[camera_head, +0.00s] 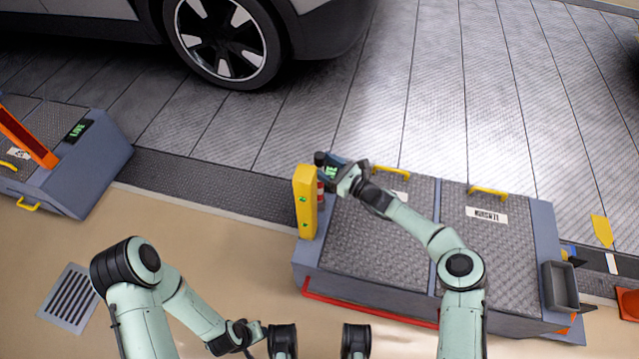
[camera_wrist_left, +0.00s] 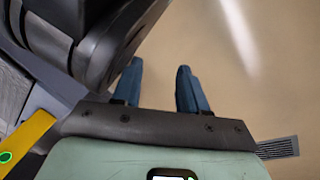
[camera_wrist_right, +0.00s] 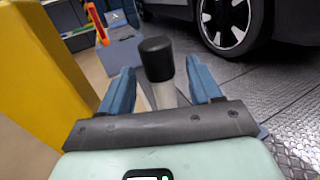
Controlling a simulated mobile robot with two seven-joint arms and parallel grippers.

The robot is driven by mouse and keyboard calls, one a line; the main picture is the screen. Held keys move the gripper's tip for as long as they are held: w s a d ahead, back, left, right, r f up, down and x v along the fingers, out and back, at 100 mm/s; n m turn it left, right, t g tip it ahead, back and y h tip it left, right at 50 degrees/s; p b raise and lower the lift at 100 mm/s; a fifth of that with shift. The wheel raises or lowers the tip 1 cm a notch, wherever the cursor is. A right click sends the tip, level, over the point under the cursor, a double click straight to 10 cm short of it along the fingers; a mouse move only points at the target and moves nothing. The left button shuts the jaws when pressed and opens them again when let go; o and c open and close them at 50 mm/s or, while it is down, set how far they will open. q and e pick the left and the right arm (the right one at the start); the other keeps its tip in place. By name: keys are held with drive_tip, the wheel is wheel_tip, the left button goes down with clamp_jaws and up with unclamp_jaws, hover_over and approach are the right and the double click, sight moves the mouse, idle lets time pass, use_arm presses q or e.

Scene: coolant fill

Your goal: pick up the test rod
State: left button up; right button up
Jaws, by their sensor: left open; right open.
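The test rod (camera_wrist_right: 157,62) shows in the right wrist view as an upright, pale shaft with a black cap. In the head view, its black cap (camera_head: 320,158) shows beside the yellow post (camera_head: 305,200). My right gripper (camera_head: 328,168) is open at the rod. In the right wrist view, the rod stands between its two blue fingers (camera_wrist_right: 160,82), with a gap visible near the cap; contact lower down cannot be told. My left gripper (camera_head: 262,331) is low at the front. In the left wrist view, its fingers (camera_wrist_left: 158,82) are apart and empty over the floor.
The grey cabinet (camera_head: 385,240) with yellow handles lies under my right arm, with a red rail along its front. Another grey cabinet (camera_head: 90,170) stands at the left. A car (camera_head: 225,40) is behind. A dark tray (camera_head: 559,286) is at the cabinet's right end.

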drive_tip(key=shift+b+x, duration=0.35)
drive_tip(key=shift+x, duration=0.7)
use_arm(q)
drive_tip(key=shift+s+a+f+g, duration=0.15)
drive_tip(key=shift+s+f+g, duration=0.15)
drive_tip(key=shift+s+f, duration=0.6)
use_arm(e)
clamp_jaws()
use_arm(q)
drive_tip(key=shift+s+r, duration=0.1)
drive_tip(key=shift+r, duration=0.05)
